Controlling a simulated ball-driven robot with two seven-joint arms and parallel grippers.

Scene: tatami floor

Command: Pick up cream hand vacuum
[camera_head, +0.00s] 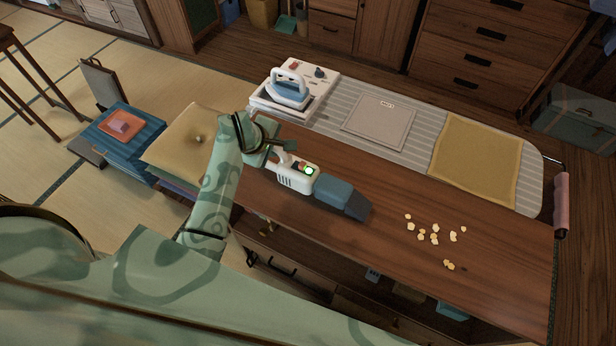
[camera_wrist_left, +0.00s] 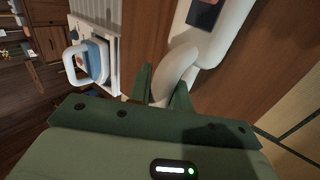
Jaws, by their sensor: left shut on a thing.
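The cream hand vacuum (camera_head: 292,180) with a blue-grey nozzle (camera_head: 342,196) is at the left part of the wooden table, its nozzle pointing right. A green light shows on its body. My left gripper (camera_head: 279,150) is shut on its handle at the left end. In the left wrist view the green fingers (camera_wrist_left: 165,88) sit on both sides of the curved cream handle (camera_wrist_left: 178,68). The vacuum's body (camera_wrist_left: 215,30) fills the upper right there. I cannot tell whether the vacuum touches the table. My right gripper is not in view.
A blue and white iron (camera_head: 289,90) stands on a white base behind my gripper. Several pale crumbs (camera_head: 435,236) lie on the wooden table (camera_head: 480,280) right of the nozzle. A yellow cloth (camera_head: 478,160) lies on the striped mat. Stacked cushions (camera_head: 188,140) stand left of the table.

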